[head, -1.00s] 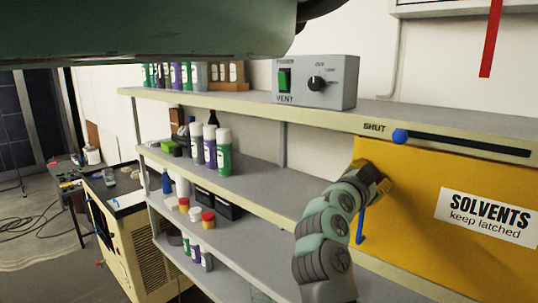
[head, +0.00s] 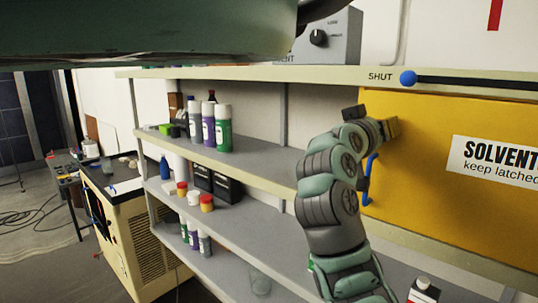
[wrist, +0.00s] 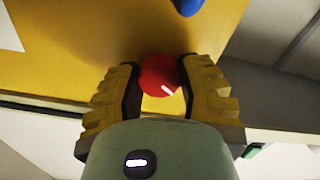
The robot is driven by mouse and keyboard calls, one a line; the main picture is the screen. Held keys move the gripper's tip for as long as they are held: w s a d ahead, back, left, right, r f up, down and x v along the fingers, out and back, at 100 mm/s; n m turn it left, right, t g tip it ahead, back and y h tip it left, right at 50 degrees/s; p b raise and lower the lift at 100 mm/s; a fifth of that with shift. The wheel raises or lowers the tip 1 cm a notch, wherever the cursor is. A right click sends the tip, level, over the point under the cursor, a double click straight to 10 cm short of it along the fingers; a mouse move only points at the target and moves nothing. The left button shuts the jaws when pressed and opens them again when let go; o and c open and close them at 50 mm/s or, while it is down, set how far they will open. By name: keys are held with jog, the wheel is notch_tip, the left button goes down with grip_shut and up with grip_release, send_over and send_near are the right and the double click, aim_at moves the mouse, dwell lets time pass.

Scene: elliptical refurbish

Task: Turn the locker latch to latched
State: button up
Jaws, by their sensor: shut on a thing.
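The yellow locker door (head: 430,180) fills the right of the head view and carries a label reading SOLVENTS keep latched. The latch is a round red knob (wrist: 158,75) with a short white mark, seen in the wrist view. The mark slants in the picture. My gripper (wrist: 166,78) has its two ribbed yellow fingers on either side of the knob and is shut on it. In the head view my gripper (head: 382,127) is at the door's upper left, and it hides the knob.
A blue handle (head: 370,180) hangs at the door's left edge, below my gripper. Above the door is a slider with a blue ball (head: 408,78) beside the word SHUT. Shelves with spray cans (head: 208,130) stand left. A grey control box (head: 330,38) sits on top.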

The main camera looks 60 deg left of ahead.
jog(key=n+b, duration=0.1)
jog(key=n, duration=0.2)
jog(key=shift+n, duration=2)
jog(key=o, duration=1.2)
jog(key=shift+a, duration=0.1)
jog(key=v, duration=1.2)
